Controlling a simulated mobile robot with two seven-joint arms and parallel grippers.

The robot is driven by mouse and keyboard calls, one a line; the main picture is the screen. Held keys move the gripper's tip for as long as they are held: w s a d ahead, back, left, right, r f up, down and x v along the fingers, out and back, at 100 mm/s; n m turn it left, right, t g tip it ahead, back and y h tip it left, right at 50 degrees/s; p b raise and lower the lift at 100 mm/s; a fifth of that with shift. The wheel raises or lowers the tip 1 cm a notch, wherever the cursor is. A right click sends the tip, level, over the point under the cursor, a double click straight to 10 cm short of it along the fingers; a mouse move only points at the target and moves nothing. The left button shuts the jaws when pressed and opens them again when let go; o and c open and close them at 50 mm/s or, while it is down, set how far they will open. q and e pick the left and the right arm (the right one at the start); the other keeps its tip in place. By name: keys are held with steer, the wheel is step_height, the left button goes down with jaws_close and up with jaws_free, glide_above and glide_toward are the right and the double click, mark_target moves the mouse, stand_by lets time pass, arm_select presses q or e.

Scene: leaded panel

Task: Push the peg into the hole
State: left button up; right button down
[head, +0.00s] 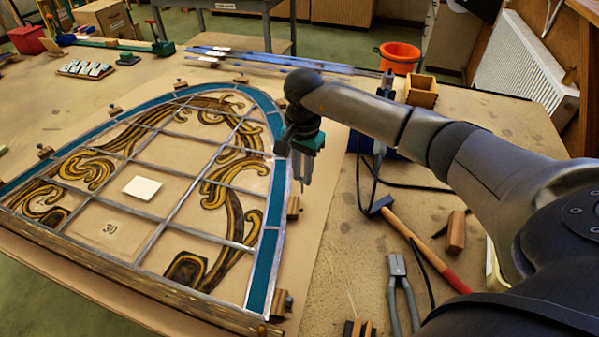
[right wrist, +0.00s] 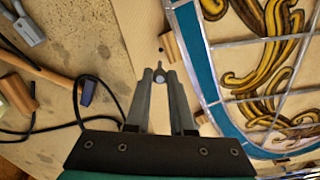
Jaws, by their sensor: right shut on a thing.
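My right gripper (head: 304,180) hangs over the right edge of the leaded panel (head: 188,175), fingers pointing down. In the right wrist view the gripper (right wrist: 160,75) is shut on a small grey peg (right wrist: 159,67) with a round head, held between the fingertips. A small dark hole (right wrist: 161,50) shows in the board just beyond the peg's tip, beside a wooden block (right wrist: 173,46). The peg appears apart from the hole, though its height above the board is hard to tell. In the head view the peg cannot be made out clearly. My left gripper is not in view.
Several wooden blocks, such as one at the front corner (head: 280,303), line the panel. A hammer (head: 425,250), pliers (head: 402,290) and a black cable lie right of the panel. An orange bucket (head: 399,58) and a wooden box (head: 421,90) stand behind my right arm.

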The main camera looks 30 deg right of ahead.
mark_target(302, 192)
steer(key=shift+f+b, duration=0.15)
steer(key=shift+b, duration=0.2)
steer(key=shift+f+b, duration=2.4)
steer(key=shift+f, duration=0.35)
steer(key=shift+b, duration=0.4)
steer(key=shift+f, duration=0.15)
steer(key=shift+f+b, duration=0.35)
steer(key=shift+b, duration=0.05)
steer(key=shift+f+b, duration=0.55)
steer(key=shift+f, duration=0.05)
steer(key=c, duration=0.7)
jaws_free()
